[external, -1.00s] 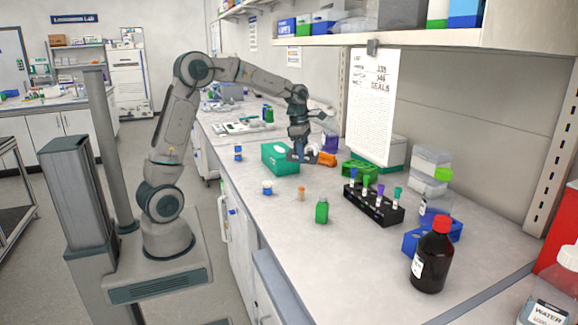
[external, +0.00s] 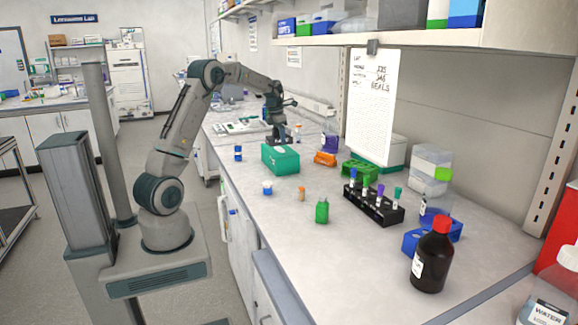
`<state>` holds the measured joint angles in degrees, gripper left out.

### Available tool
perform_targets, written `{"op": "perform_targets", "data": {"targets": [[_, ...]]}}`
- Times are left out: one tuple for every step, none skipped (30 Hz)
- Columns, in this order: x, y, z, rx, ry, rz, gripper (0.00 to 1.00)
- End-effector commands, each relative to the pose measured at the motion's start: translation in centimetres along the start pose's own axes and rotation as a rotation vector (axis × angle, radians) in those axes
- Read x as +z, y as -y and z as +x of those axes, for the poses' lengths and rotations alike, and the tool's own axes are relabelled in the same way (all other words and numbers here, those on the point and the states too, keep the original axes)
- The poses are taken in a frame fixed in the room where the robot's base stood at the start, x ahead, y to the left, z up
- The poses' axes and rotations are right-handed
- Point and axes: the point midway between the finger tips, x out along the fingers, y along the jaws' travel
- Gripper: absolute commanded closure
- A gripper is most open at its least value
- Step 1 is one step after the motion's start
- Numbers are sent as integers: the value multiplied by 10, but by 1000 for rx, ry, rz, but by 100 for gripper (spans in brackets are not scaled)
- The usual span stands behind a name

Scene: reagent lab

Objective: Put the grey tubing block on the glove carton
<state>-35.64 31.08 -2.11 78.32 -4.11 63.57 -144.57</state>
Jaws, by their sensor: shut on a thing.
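The glove carton (external: 283,161) is the teal-green box on the bench, left of centre. My gripper (external: 278,137) is at the carton's far top edge in the picture, pointing down. It is shut on the grey tubing block (external: 283,142), which shows only as a small dark grey shape under the fingers. The block looks to be over or just behind the carton's top; I cannot tell whether it touches the carton.
An orange block (external: 325,159) and a purple item (external: 330,143) stand right of the carton. A blue-capped vial (external: 238,153) stands to its left. A green rack (external: 361,171), black tube rack (external: 373,205) and brown bottle (external: 432,256) are nearer. Bench front is partly clear.

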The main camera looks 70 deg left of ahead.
Motion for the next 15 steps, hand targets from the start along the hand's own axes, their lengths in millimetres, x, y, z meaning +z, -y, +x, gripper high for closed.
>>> {"op": "perform_targets", "data": {"targets": [[0, -8, 2, 0, 0, -2, 72], [0, -11, 5, 0, 1, -1, 72], [0, -14, 7, 0, 2, 1, 72], [0, -16, 8, 0, 2, 1, 72], [-1, -17, 9, 0, 2, 2, 72], [-1, -18, 12, 0, 2, 2, 72], [-2, -19, 14, -1, 0, 2, 72], [-3, -19, 18, -1, -1, 1, 72], [-4, -19, 24, -2, -1, 2, 72], [-5, -18, 29, -3, -2, 2, 72], [-5, -18, 33, -2, -1, 2, 72], [-6, -18, 38, -2, -1, 1, 72], [-6, -19, 42, -2, -1, 1, 72], [-7, -18, 45, -2, 0, 1, 72], [-7, -19, 48, -1, 0, 1, 72]]}}
